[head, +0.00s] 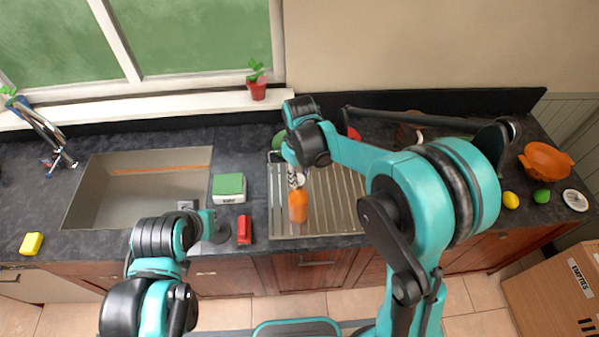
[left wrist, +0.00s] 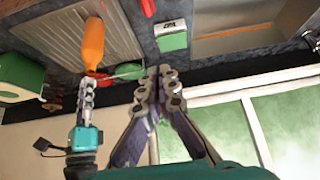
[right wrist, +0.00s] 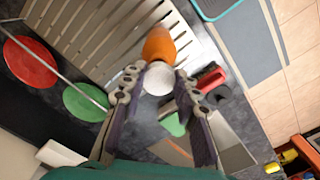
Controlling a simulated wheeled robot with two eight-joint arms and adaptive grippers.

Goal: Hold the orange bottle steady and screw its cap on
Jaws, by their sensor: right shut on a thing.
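The orange bottle (head: 298,207) stands on the ribbed metal drainboard. It also shows in the left wrist view (left wrist: 93,45) and the right wrist view (right wrist: 158,45). My right gripper (head: 297,178) is at the bottle's top end. In the right wrist view a round white cap (right wrist: 158,79) sits between its fingertips, in line with the bottle. I cannot tell whether the cap is threaded on. My left gripper (left wrist: 163,75) has its fingertips together with nothing visible between them; it is apart from the bottle, to its left in the head view.
The sink (head: 130,185) is at the left. A green-and-white box (head: 229,187) and a red brush-like thing (head: 244,230) lie between sink and drainboard (head: 340,205). Green (right wrist: 85,103) and red (right wrist: 30,61) discs are behind the bottle. An orange bowl (head: 546,160) is far right.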

